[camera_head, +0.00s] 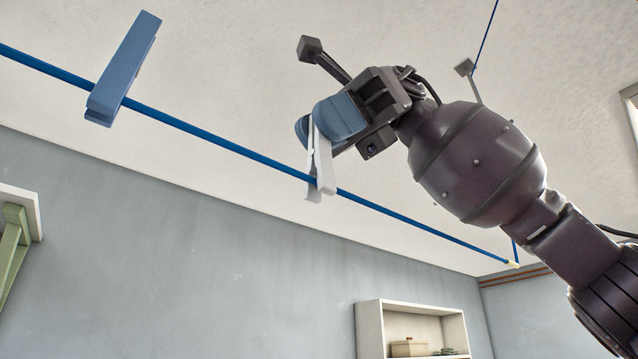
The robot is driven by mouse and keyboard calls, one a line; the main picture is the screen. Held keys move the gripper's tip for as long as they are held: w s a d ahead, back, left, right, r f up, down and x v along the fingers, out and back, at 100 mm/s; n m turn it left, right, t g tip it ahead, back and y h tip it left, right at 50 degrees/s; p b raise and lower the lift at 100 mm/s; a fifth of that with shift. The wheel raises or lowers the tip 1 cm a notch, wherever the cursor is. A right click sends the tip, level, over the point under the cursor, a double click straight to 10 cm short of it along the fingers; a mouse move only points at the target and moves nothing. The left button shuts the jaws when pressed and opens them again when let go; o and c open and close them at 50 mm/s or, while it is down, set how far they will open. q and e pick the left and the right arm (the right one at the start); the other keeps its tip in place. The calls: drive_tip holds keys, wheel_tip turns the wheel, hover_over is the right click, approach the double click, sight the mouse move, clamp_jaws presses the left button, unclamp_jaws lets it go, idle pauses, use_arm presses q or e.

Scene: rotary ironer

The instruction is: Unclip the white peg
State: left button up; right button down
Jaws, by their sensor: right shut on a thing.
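The white peg (324,172) sits at the blue line (222,141), right of the middle of the head view. Its lower jaws are at the line, one on each side of it as far as I can see. My right gripper (318,128) reaches in from the right and is shut on the upper end of the white peg. The gripper's blue fingers hide that upper end. Whether the peg's jaws grip the line or are spread cannot be told. My left gripper is not in view.
A blue peg (124,68) hangs on the same line to the left, well apart from the white one. A white shelf unit (369,331) with a box stands below right. A green bracket (14,245) under a white board is at the left edge.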

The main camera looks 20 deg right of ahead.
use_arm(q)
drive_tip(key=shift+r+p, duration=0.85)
use_arm(e)
drive_tip(key=shift+s+d+r, duration=0.1)
drive_tip(key=shift+s+r, duration=0.05)
drive_tip(key=shift+r, duration=1)
drive_tip(key=shift+s+r, duration=0.15)
drive_tip(key=shift+r, duration=1)
